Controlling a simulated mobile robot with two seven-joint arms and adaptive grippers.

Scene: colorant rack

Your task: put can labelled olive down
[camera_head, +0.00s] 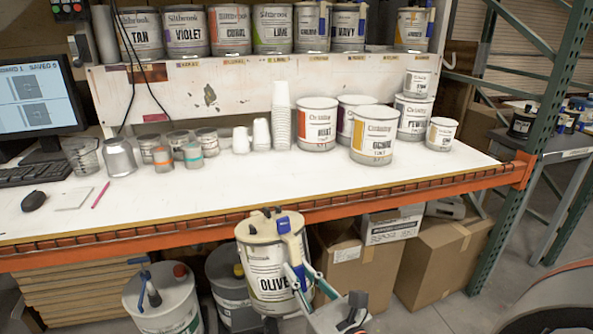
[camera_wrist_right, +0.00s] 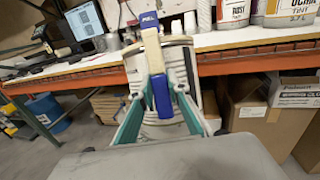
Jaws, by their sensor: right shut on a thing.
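My left gripper is not in view.
The white table (camera_head: 240,190) has a clear front strip, with an orange beam along its edge. Tint cans (camera_head: 374,135), paper cups (camera_head: 281,115) and small jars stand at its back. Labelled cans line the shelf (camera_head: 210,85). Below are buckets (camera_head: 160,300) and cardboard boxes (camera_head: 445,260).

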